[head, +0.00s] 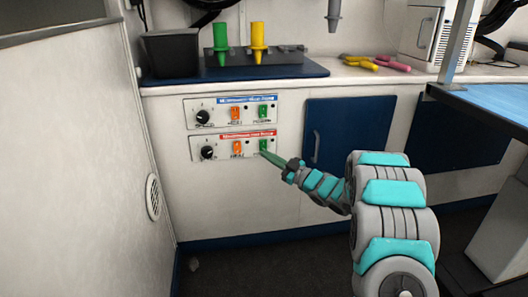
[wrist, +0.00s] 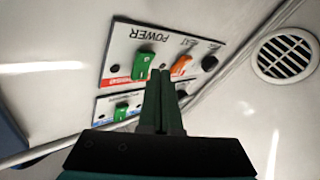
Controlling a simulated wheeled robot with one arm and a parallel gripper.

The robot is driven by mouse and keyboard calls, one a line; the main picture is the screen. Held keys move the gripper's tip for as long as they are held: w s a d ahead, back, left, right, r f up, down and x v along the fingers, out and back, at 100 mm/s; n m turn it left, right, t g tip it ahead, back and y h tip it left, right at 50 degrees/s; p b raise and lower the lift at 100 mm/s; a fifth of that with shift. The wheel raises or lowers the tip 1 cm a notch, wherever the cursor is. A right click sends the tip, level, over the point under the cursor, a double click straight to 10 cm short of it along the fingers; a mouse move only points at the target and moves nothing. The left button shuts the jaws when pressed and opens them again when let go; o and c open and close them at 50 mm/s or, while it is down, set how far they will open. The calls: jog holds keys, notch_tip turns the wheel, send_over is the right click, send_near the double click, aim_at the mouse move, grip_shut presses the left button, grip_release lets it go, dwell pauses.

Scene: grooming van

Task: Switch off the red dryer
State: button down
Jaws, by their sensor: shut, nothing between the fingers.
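The red dryer's control panel (head: 222,153), marked with a red label strip, is the lower of two on the white cabinet front. It carries a black knob (head: 207,153), an orange switch (head: 238,148) and a green switch (head: 263,145). In the wrist view the panel appears upside down, with the word POWER by the green switch (wrist: 143,67) and the orange switch (wrist: 181,66) beside it. My gripper (head: 265,155) is shut and empty, its tips just below the green switch. In the wrist view the tips (wrist: 161,73) appear between the two switches. Contact cannot be told.
A similar panel with a blue label (head: 230,110) sits directly above. The counter (head: 300,75) holds a green nozzle (head: 220,42), a yellow nozzle (head: 257,42) and a dark bin (head: 171,53). A round vent (head: 153,196) is on the left wall. A blue table (head: 495,102) stands right.

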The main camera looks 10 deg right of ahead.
jog(key=shift+s, duration=0.2)
jog(key=s, duration=0.3)
jog(key=s+b, duration=0.1)
jog(key=shift+s+r, duration=0.4)
dwell(0.3)
